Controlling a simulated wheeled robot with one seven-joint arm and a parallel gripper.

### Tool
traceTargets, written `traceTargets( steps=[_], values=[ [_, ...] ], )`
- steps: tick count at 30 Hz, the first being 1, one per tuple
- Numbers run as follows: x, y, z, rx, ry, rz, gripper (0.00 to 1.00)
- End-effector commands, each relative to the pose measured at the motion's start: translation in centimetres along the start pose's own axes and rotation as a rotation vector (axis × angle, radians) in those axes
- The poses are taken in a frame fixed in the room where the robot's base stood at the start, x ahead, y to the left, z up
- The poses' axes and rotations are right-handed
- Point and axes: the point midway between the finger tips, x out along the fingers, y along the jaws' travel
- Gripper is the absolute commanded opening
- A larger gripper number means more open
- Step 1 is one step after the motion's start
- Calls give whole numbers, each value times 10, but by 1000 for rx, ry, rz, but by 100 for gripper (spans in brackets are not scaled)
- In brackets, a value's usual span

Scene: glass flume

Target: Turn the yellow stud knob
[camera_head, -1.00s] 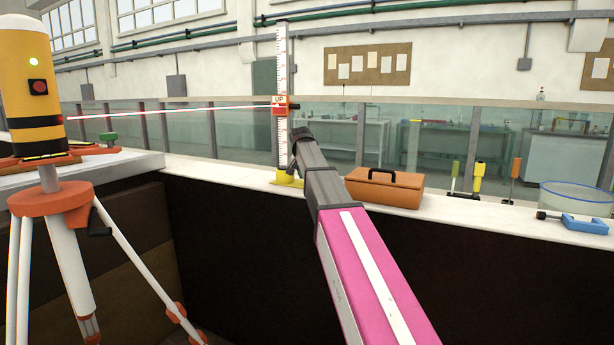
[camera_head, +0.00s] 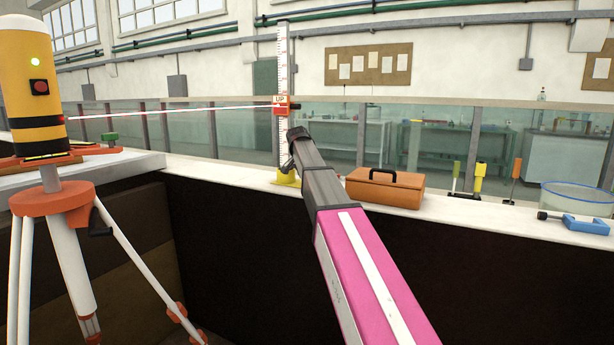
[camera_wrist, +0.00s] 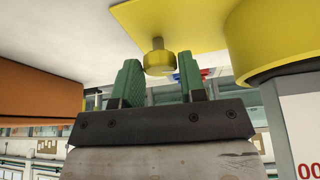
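The yellow stud knob (camera_wrist: 159,60) is a short round stud on a flat yellow plate (camera_wrist: 170,22), beside a thick yellow round part (camera_wrist: 270,45). My gripper (camera_wrist: 160,66) is just short of the knob, with one green finger on each side. The fingers stand apart, with narrow gaps seeming to remain beside the knob. In the head view, the yellow base (camera_head: 285,180) stands on the white ledge under a graduated white staff (camera_head: 282,65). My pink and grey arm reaches to it and hides the knob and fingers there.
An orange toolbox (camera_head: 385,190) sits on the ledge right of my arm. A yellow laser level (camera_head: 35,85) on a tripod (camera_head: 55,205) stands at left. An orange slider (camera_head: 288,106) is on the staff.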

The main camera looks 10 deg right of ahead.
Motion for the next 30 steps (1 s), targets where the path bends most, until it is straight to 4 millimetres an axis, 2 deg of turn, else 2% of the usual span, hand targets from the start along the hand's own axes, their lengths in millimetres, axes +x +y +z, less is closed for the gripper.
traceTargets(
  steps=[2,10,14,24,30],
  values=[
    [0,0,0,0,0,0,58],
    [-1,0,0,-1,0,0,58],
    [-9,0,0,-1,1,-1,58],
    [-68,-1,0,-1,2,-2,58],
    [-96,0,0,0,1,-1,58]
  ],
)
